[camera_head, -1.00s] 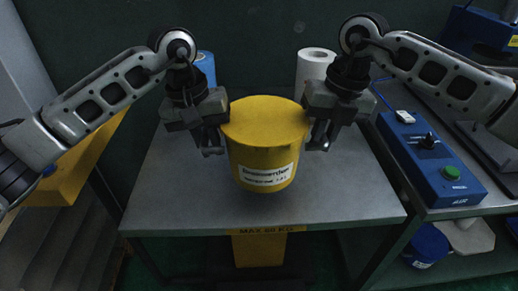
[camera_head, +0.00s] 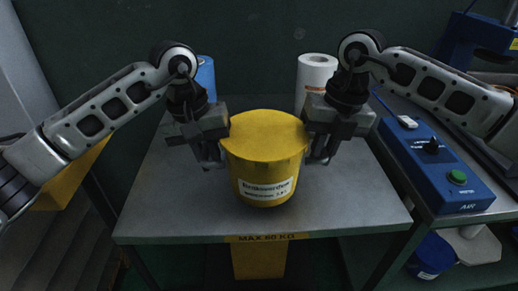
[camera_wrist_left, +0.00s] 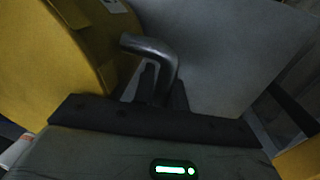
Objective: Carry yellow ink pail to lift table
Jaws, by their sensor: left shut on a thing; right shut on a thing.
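The yellow ink pail (camera_head: 264,160), with a lid and a white label facing me, is upright over the grey top of the lift table (camera_head: 170,215), whose front edge reads MAX 60 KG. I cannot tell whether its base touches the top. My left gripper (camera_head: 211,160) is at the pail's left side and my right gripper (camera_head: 319,156) at its right side, both shut on it. In the left wrist view the dark left fingers (camera_wrist_left: 160,88) are at a bent metal handle (camera_wrist_left: 155,48) on the yellow pail wall (camera_wrist_left: 90,40). The right handle is hidden.
A blue roll (camera_head: 205,75) and a white roll (camera_head: 316,82) stand at the back of the table. A blue control box (camera_head: 435,165) with a green button sits on a bench at the right. The table's front corners are clear.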

